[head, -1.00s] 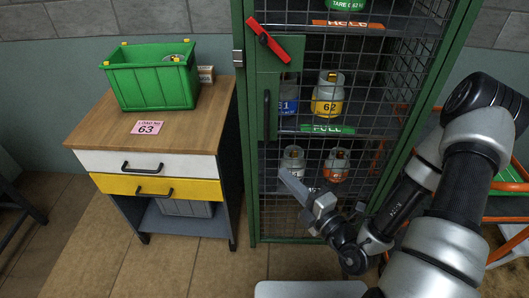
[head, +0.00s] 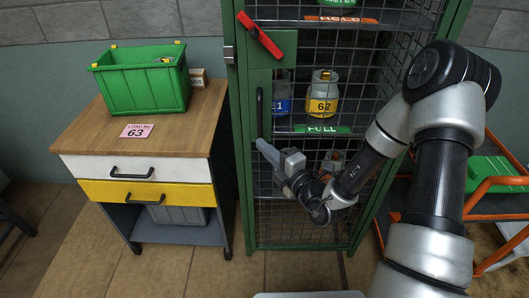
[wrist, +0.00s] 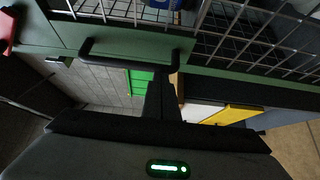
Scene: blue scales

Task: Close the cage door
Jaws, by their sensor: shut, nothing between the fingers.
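The tall green-framed cage (head: 245,200) stands in the middle of the head view. Its mesh door has a green plate (head: 286,90) and a black upright handle (head: 259,112) on the left side. The door looks in line with the frame; I cannot tell whether a small gap remains. The handle also shows in the wrist view (wrist: 130,46). My gripper (head: 263,147) is shut and empty, its tips just below the handle's lower end in the head view. In the wrist view its fingers (wrist: 160,98) point at the handle; I cannot tell whether they touch.
A red bar (head: 260,36) sits at the cage's upper left. Gas cylinders (head: 322,95) stand on shelves behind the mesh. A wooden-topped cabinet (head: 180,130) with a green crate (head: 145,88) stands left. An orange-framed cart (head: 490,190) is at right. Some floor is clear in front.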

